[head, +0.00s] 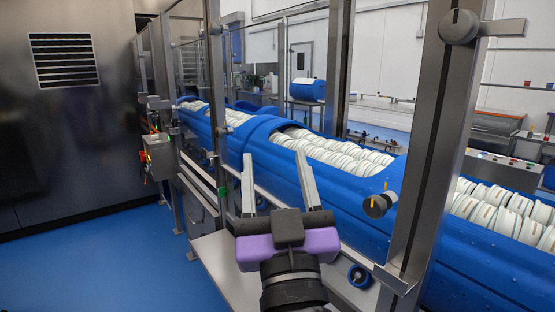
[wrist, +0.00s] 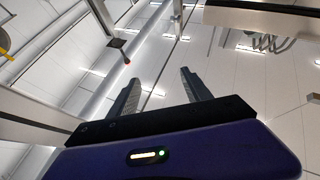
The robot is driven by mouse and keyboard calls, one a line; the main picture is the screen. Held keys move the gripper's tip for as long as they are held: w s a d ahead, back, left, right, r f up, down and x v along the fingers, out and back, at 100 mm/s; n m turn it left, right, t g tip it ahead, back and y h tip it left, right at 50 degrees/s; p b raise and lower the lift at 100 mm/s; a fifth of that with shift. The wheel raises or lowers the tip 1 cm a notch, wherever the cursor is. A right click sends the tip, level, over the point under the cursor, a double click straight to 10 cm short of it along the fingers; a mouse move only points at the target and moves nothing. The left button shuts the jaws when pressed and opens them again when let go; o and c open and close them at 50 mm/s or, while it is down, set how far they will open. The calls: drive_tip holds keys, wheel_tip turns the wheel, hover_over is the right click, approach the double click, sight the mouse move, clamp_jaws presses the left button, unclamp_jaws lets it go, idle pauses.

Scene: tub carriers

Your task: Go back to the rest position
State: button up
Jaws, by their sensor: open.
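My gripper (head: 275,182) is in the lower middle of the head view, with its two fingers spread and nothing between them. It is held in front of the blue tub carrier line, apart from the tubs as far as I can tell. The gripper also shows in the wrist view (wrist: 158,90), fingers apart, with only the ceiling and pipes behind it. White tubs (head: 335,155) lie in rows inside the blue carrier (head: 265,150).
A steel post (head: 440,130) with knobs stands close on the right. A control box (head: 157,157) and a large dark cabinet (head: 65,130) stand on the left. The blue floor (head: 95,260) at the lower left is clear.

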drive_tip(key=s+d+f+n+g+y, duration=0.1)
drive_tip(key=s+d+f, duration=0.25)
drive_tip(key=f, duration=0.35)
drive_tip(key=s+d+f+n+g+y+p, duration=0.1)
drive_tip(key=s+d+f, duration=0.1)
drive_tip(key=s+f, duration=0.3)
drive_tip(key=s+d+f+n+g+y, duration=0.1)
drive_tip(key=s+d+f, duration=0.15)
drive_tip(key=f, duration=0.55)
drive_tip(key=s+d+f+m+g+h, duration=0.1)
drive_tip(key=s+d+f, duration=0.3)
drive_tip(key=s, duration=0.5)
drive_tip(key=s+d+f+m+g+h+p, duration=0.1)
drive_tip(key=s+d+f+m+g+h, duration=0.1)
drive_tip(key=s, duration=0.7)
drive_tip(key=s+d+f+m+g+h+p, duration=0.1)
drive_tip(key=s+d+f+m+g+h, duration=0.1)
drive_tip(key=s+d+f, duration=0.4)
drive_tip(key=s+f+g+h, duration=0.1)
drive_tip(key=s, duration=0.1)
drive_tip(key=shift+s+f, duration=0.3)
drive_tip(key=shift+s, duration=0.1)
drive_tip(key=shift+d, duration=0.1)
